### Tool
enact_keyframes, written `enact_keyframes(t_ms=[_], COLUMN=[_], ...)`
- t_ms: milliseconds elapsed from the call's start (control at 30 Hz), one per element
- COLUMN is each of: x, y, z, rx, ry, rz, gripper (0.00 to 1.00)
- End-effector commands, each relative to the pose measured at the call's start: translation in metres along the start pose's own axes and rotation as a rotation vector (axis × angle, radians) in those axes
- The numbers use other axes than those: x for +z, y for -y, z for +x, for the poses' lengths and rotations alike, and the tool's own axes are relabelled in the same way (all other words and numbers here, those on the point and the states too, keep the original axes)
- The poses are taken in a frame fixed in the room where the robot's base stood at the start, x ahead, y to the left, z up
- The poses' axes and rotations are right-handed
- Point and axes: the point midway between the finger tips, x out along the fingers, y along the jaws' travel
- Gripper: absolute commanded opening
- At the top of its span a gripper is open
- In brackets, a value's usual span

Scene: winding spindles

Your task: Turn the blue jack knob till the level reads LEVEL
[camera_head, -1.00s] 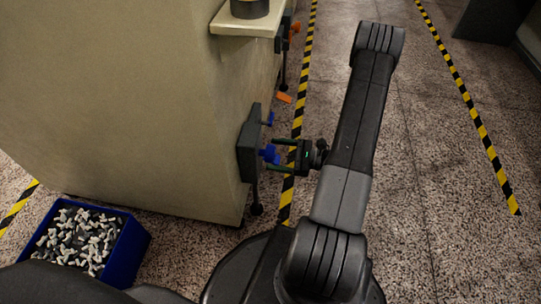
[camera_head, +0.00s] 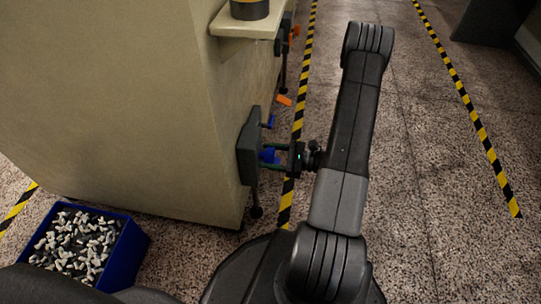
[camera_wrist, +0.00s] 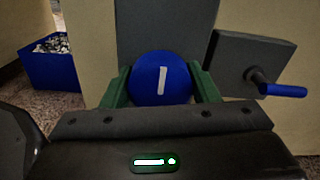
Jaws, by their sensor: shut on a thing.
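The blue jack knob (camera_wrist: 160,79) is round with a white line on its face. In the wrist view the line stands nearly upright, with a slight tilt. My gripper (camera_wrist: 163,88) has its green fingers on the left and right sides of the knob, shut on it. In the head view my gripper (camera_head: 277,156) reaches left to the blue knob (camera_head: 268,155) on the dark grey box on the machine's side. I cannot make out a level reading in either view.
A blue handle (camera_wrist: 284,90) sticks out from a grey plate right of the knob. A blue bin (camera_head: 126,254) of small pale and dark parts stands on the floor at lower left. Orange handles (camera_head: 284,100) show farther along the machine (camera_head: 130,100).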

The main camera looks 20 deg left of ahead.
Motion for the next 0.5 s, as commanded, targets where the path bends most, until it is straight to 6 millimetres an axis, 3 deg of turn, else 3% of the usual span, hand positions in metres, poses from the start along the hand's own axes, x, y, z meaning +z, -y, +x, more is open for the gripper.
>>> enact_keyframes(t_ms=[267, 500], x=[0.0016, 0.0024], y=[0.0004, 0.0006], z=[-0.0001, -0.0001], rx=[0.0, 0.001], ry=[0.0, 0.0], rz=[0.109, 0.309], gripper=[0.32, 0.32])
